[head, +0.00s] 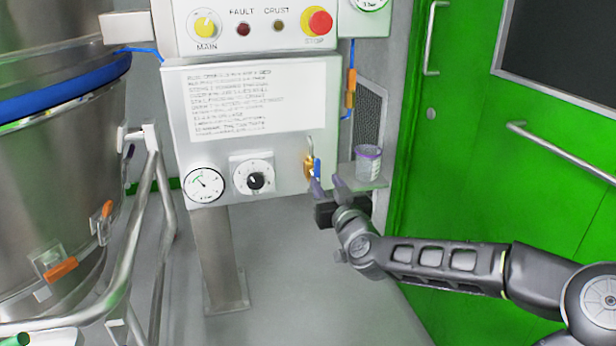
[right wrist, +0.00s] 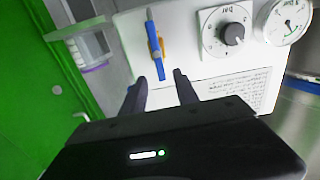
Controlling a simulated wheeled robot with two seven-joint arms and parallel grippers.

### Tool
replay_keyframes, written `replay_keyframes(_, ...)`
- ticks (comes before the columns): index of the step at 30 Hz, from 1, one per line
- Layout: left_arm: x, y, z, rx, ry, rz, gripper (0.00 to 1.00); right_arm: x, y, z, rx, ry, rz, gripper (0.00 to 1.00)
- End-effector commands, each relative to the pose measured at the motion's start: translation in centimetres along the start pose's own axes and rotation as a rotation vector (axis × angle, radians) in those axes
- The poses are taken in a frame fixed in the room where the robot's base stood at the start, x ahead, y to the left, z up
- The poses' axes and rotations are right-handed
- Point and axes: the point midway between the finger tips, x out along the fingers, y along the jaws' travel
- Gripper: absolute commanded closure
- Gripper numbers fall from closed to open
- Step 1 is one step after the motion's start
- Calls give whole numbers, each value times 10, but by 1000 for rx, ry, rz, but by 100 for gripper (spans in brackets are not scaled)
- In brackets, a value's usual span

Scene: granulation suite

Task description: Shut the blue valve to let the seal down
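The blue valve (head: 317,169) is a blue lever on a brass body, low on the right side of the white panel's front. In the head view the lever hangs roughly upright. It also shows in the right wrist view (right wrist: 154,42), just beyond the fingertips and roughly in line with the gap between them. My right gripper (head: 327,186) is just below and in front of the lever. In the right wrist view its two fingers (right wrist: 157,80) are apart, with nothing between them. Contact with the lever cannot be made out. My left gripper is in neither view.
A dial knob (head: 255,180) and a pressure gauge (head: 204,185) sit left of the valve. A steel vessel (head: 50,180) is at left, green doors (head: 470,150) at right.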

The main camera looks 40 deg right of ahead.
Motion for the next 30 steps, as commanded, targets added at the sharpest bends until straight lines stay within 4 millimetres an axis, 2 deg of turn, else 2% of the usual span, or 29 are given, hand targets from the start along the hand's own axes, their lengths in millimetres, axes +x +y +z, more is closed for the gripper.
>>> replay_keyframes(8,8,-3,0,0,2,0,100,8,-1,3,3,0,-2,64)
replay_keyframes(18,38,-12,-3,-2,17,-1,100,52,-3,4,4,3,-5,64)
replay_keyframes(21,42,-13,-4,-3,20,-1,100,63,-2,2,6,1,-4,64)
replay_keyframes(30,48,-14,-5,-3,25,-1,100,78,-1,1,3,-1,-3,64)
